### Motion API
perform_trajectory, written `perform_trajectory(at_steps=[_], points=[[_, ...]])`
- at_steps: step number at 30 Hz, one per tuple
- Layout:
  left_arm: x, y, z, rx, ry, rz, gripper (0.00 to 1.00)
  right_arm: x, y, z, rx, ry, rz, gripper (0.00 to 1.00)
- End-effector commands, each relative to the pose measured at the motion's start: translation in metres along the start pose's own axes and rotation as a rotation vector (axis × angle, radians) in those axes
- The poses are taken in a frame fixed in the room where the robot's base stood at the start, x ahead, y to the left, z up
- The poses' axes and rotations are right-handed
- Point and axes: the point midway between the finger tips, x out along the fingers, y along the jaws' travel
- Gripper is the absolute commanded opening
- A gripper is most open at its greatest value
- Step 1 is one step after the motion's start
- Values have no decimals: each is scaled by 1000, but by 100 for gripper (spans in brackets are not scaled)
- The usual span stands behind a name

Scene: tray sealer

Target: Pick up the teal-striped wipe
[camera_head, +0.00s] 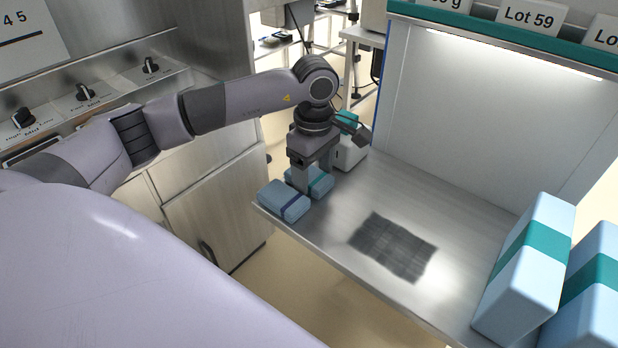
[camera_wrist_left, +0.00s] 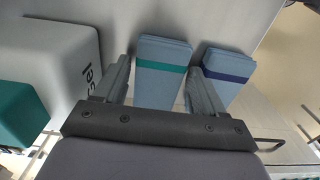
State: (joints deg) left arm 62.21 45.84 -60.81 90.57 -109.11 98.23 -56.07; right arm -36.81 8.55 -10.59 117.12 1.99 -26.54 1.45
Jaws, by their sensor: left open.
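The teal-striped wipe (camera_head: 318,184) is a light blue folded block with a teal band, lying on the steel counter near its left end. In the left wrist view the wipe (camera_wrist_left: 160,75) lies between the two open fingers. A similar wipe with a navy stripe (camera_head: 284,201) lies beside it, nearer the counter's front edge; it also shows in the left wrist view (camera_wrist_left: 228,72). My left gripper (camera_head: 308,184) is open and points down at the teal-striped wipe, with one finger between the two wipes. Whether the fingers touch the wipe is unclear. My right gripper does not show.
A white box with a teal top (camera_head: 349,150) stands just behind the wipes. A dark, wrinkled mesh patch (camera_head: 393,247) lies on the counter (camera_head: 447,215). Large light blue packs with teal bands (camera_head: 527,270) stand at the right. The counter's middle is otherwise clear.

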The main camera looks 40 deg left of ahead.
Motion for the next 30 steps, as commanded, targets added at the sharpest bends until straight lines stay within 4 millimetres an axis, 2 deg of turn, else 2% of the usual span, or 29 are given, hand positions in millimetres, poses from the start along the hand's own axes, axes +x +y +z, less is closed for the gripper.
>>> perform_trajectory(at_steps=[1,4,5,14,20,25,30], points=[[0,0,0,0,0,0,64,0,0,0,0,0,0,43],[0,0,0,0,-1,0,31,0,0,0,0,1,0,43],[0,0,0,0,-1,0,27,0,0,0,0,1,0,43],[-2,0,0,0,-1,1,27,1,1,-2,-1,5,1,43],[-17,1,0,0,-1,4,27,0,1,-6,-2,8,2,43],[-50,1,0,-1,-1,7,27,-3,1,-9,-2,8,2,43],[-101,1,0,1,-1,8,27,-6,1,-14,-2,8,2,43]])
